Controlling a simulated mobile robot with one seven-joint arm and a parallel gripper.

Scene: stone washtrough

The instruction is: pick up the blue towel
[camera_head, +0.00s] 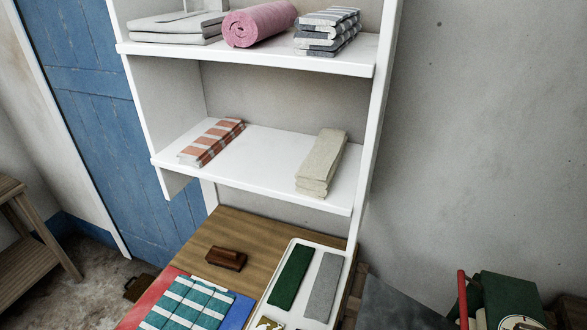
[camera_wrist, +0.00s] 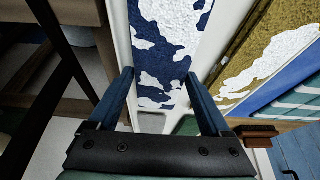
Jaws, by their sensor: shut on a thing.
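The blue towel (camera_wrist: 178,35), blue with white blotches, lies lengthwise between the fingers of my gripper (camera_wrist: 160,73) in the wrist view. My gripper is shut on it, with one finger at each long side. The towel's far end runs out of the top of the wrist view. It is within the white tray (camera_head: 344,250), whose near part is cut off in the head view. I cannot make out the blue towel or the gripper's fingers in the head view.
The tray also holds a green cloth (camera_head: 290,277), a grey cloth (camera_head: 323,287) and an olive-and-white cloth (camera_wrist: 262,62). Left of it lie a brown brush (camera_head: 226,258) and a teal striped cloth (camera_head: 188,304). White shelves (camera_head: 262,160) with folded towels rise behind the table.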

